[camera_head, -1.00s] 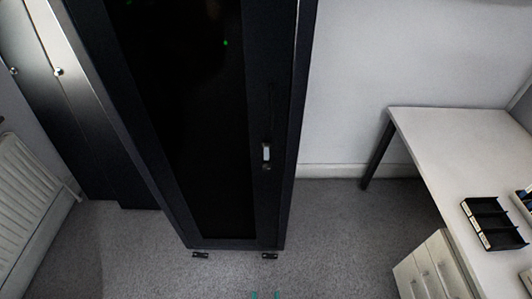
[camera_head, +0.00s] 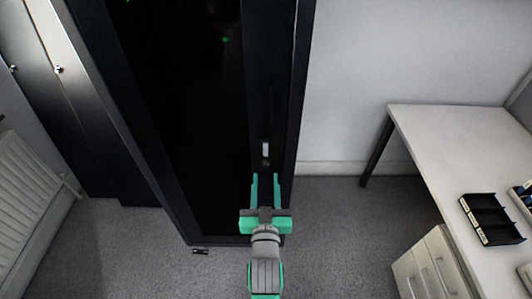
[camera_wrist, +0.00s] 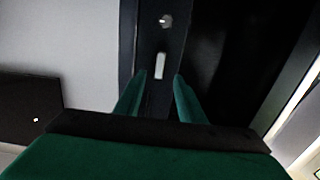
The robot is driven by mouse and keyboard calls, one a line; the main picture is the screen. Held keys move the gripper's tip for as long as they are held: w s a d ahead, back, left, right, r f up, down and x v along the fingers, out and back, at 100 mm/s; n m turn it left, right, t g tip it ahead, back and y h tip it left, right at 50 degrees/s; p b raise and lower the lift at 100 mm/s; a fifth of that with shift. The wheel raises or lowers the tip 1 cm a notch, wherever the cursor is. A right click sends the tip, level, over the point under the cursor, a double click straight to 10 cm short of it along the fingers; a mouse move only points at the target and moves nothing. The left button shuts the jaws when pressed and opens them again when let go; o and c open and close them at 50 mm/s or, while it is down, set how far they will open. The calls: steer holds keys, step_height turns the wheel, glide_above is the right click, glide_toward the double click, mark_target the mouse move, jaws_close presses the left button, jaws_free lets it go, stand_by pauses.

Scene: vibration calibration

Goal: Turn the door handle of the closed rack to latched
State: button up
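The closed rack (camera_head: 190,130) is a tall black cabinet with a dark door in the head view. Its door handle (camera_head: 265,149) is a small, pale, upright piece on the door's right frame; it also shows in the wrist view (camera_wrist: 159,66). My green gripper (camera_head: 265,180) is in front of the door, its tips just below the handle in the head view. In the wrist view its two fingers (camera_wrist: 155,90) are apart with nothing between them, and the handle appears beyond the tips. I cannot tell the exact gap to the handle.
A white desk (camera_head: 455,150) with black trays (camera_head: 491,219) and a drawer unit (camera_head: 432,265) stands at the right. A radiator (camera_head: 28,185) is at the left. Grey carpet (camera_head: 335,235) is clear between the rack and the desk.

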mark_target(266, 151)
steer(key=w, duration=1.1)
steer(key=shift+w+r, duration=0.2)
steer(key=shift+r, duration=0.05)
jaws_close()
